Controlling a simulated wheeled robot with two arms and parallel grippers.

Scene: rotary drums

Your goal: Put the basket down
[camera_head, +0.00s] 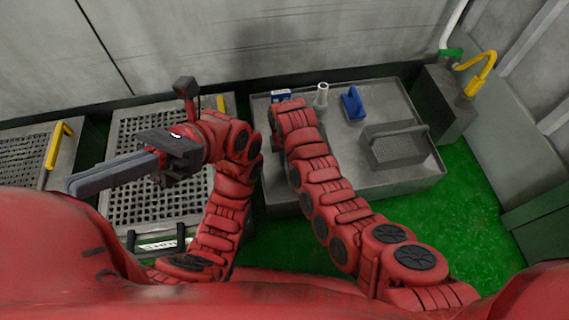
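A grey mesh basket (398,150) with a thin rim or handle sits on the right part of the metal table (350,178). No gripper touches it. My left gripper (85,182) is over the perforated panel at the left, far from the basket. Its long grey fingers lie together with nothing seen between them. My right arm reaches up over the left part of the metal table, to the left of the basket. The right gripper itself is hidden behind the arm.
Perforated panels (130,205) lie left. The table's front middle looks clear.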

